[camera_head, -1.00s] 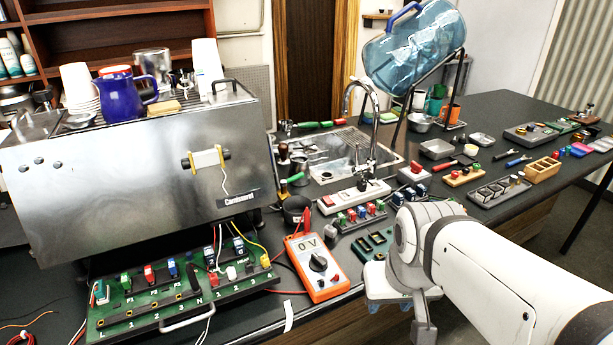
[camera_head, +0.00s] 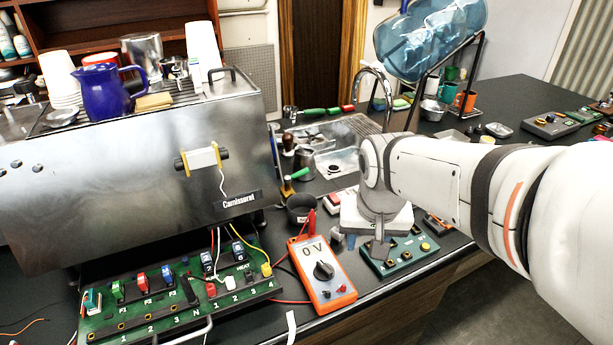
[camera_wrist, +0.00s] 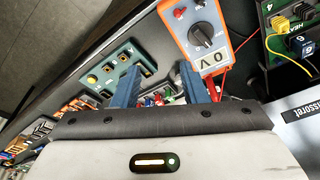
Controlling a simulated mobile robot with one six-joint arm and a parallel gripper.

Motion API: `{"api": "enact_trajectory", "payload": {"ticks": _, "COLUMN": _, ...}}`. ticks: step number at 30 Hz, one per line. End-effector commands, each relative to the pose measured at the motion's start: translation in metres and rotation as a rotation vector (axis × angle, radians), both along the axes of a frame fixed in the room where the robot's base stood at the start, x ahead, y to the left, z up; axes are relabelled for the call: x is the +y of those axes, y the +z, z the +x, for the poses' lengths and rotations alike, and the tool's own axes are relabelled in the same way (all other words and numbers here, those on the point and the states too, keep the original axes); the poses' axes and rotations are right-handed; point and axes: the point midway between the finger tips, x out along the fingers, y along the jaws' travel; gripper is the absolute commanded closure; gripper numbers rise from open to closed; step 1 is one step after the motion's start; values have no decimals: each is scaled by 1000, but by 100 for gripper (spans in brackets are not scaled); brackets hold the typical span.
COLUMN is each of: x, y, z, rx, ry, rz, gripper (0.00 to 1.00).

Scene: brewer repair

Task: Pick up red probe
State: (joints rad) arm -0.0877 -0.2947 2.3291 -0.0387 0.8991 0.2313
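The red probe (camera_head: 311,223) shows in the head view as a slim red piece at the top edge of the orange multimeter (camera_head: 323,277). The multimeter reads 0 V and also shows in the wrist view (camera_wrist: 204,38).
A green terminal board (camera_head: 155,310) lies in front of the steel coffee machine (camera_head: 130,170). A small green block with sockets (camera_head: 400,257) lies right of the multimeter. The sink is farther back.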

Motion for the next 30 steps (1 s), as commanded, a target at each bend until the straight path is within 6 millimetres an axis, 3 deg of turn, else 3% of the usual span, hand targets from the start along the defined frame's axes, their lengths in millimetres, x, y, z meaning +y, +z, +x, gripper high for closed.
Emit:
{"api": "enact_trajectory", "payload": {"ticks": 1, "x": 10, "y": 3, "z": 23, "rx": 17, "ry": -29, "rz": 2, "gripper": 61}}
{"api": "enact_trajectory", "payload": {"ticks": 6, "x": 43, "y": -1, "z": 88, "rx": 46, "ry": -159, "rz": 6, "gripper": 61}}
{"api": "enact_trajectory", "payload": {"ticks": 12, "x": 78, "y": -16, "z": 138, "rx": 60, "ry": -269, "rz": 5, "gripper": 61}}
{"api": "enact_trajectory", "payload": {"ticks": 18, "x": 92, "y": -29, "z": 155, "rx": 64, "ry": -313, "rz": 2, "gripper": 61}}
{"api": "enact_trajectory", "payload": {"ticks": 30, "x": 88, "y": -76, "z": 157, "rx": 67, "ry": -316, "rz": 2, "gripper": 61}}
